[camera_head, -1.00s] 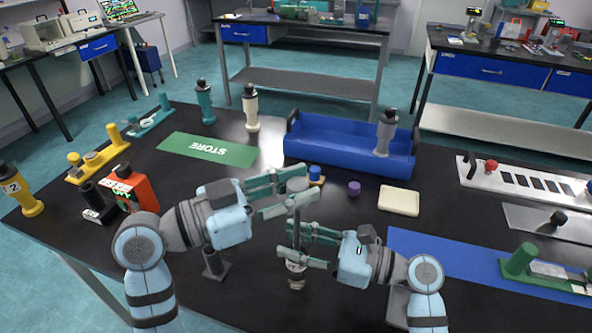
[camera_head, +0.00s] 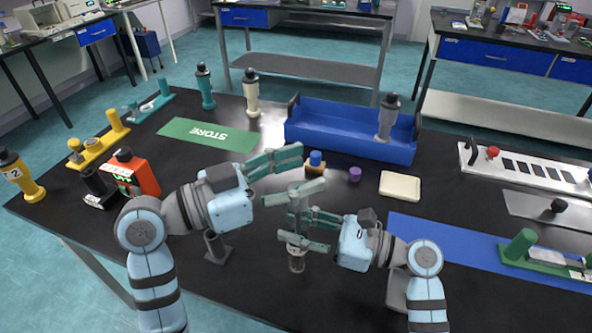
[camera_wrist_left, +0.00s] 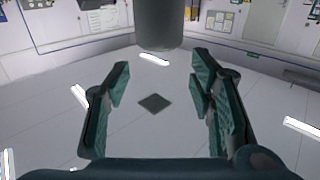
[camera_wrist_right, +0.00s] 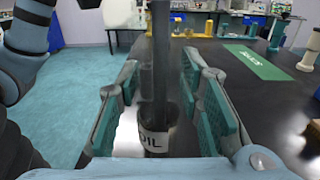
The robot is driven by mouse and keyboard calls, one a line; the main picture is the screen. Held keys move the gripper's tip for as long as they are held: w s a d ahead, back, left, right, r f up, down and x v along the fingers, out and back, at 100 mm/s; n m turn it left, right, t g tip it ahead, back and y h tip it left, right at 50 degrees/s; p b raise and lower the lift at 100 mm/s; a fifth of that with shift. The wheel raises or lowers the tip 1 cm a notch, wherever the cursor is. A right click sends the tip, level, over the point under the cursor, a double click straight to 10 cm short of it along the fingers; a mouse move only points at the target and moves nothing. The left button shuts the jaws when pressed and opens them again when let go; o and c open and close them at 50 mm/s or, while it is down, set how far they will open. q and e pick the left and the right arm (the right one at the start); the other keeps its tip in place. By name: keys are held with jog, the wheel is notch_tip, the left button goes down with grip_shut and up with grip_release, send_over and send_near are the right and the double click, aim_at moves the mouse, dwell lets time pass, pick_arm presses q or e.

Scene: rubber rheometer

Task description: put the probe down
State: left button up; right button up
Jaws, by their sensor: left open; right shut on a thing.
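The probe (camera_wrist_right: 160,85) is a grey upright rod between the fingers of my right gripper (camera_head: 311,230), which is shut on it. A dark cup-like part labelled OIL (camera_wrist_right: 153,138) surrounds its lower end in the right wrist view, and shows below the fingers in the head view (camera_head: 296,260). I cannot tell whether its base touches the table. My left gripper (camera_head: 290,175) is open and empty, near the probe's upper end. In the left wrist view a dark grey cylinder (camera_wrist_left: 158,25) stands beyond its open fingers (camera_wrist_left: 158,88). The fingers partly hide the probe.
A green STORE mat (camera_head: 208,134) lies clear at the back left. A blue tray (camera_head: 335,140) holds a grey bottle-like piece (camera_head: 388,118). A small blue-topped block (camera_head: 315,162), a purple piece (camera_head: 355,174) and a cream pad (camera_head: 400,184) lie nearby. A blue mat (camera_head: 450,248) is at the right.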

pick_arm(q)
jog(key=v, duration=1)
pick_arm(e)
jog(key=o, duration=1.3)
